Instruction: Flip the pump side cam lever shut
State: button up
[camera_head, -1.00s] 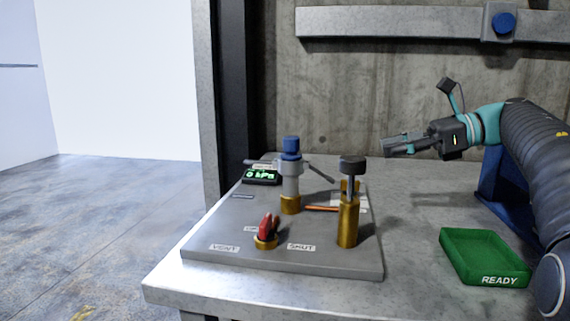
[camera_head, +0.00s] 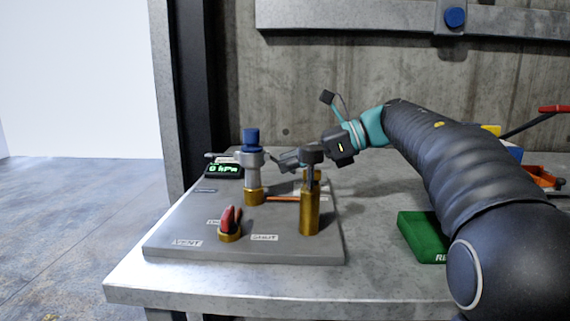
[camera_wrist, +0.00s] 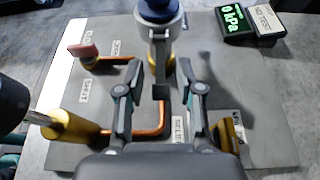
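The coupling (camera_head: 252,160) is a grey body with a blue cap on a brass foot, upright on the grey panel (camera_head: 190,220). In the wrist view a grey lever (camera_wrist: 160,85) sticks out from below the blue cap (camera_wrist: 158,10) toward me, between my open fingers (camera_wrist: 158,90). Gaps show on both sides of it, so neither finger appears to grip it. I cannot read which lever is marked pump side.
A tall brass cylinder with a dark knob (camera_head: 311,205) stands close in front of my gripper. A red-handled valve (camera_head: 230,222) is at the panel's front. The gauge (camera_head: 224,170) reads 0 kPa. A green tray (camera_head: 420,235) lies right, partly behind my arm.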

jog(key=shift+x, duration=1.1)
grip_shut()
jog(key=shift+f+y+b, duration=0.3)
jog(key=shift+b, duration=0.4)
jog(key=shift+a+y+b, duration=0.1)
jog(key=shift+y+b, duration=0.4)
jog(key=shift+b, duration=0.45)
jog(key=shift+r, duration=0.15)
grip_release()
